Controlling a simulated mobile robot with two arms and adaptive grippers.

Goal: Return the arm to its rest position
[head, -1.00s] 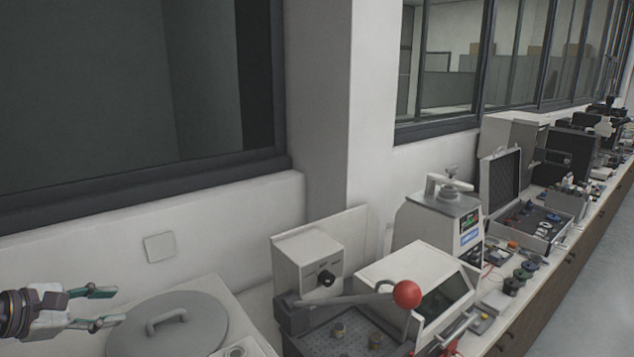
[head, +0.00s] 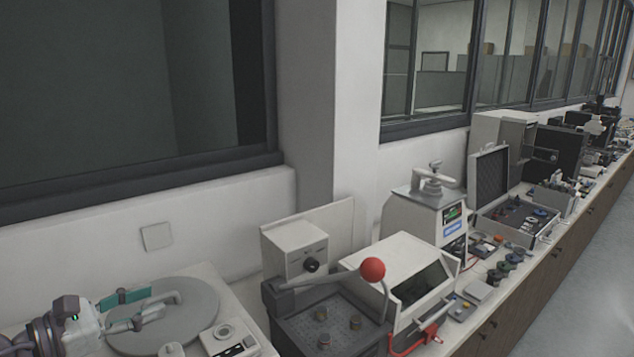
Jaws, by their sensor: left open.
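My left gripper (head: 158,300) is at the lower left, its arm entering from the left edge. Its teal-tipped fingers are apart, with nothing seen between them. It overlaps the round grey lid (head: 192,322) in the picture, near the lid's handle (head: 178,297); whether it touches cannot be told. My right gripper is not in view. A press with a grey lever (head: 325,279) and red ball knob (head: 372,269) stands to the right, clear of my gripper.
A white control box (head: 295,250) with a black knob stands behind the press. A white cabinet with a dark window (head: 422,285) and a red-handled clamp (head: 428,336) are to its right. An open case (head: 515,215) and other equipment fill the bench beyond. Aisle floor (head: 560,285) shows at right.

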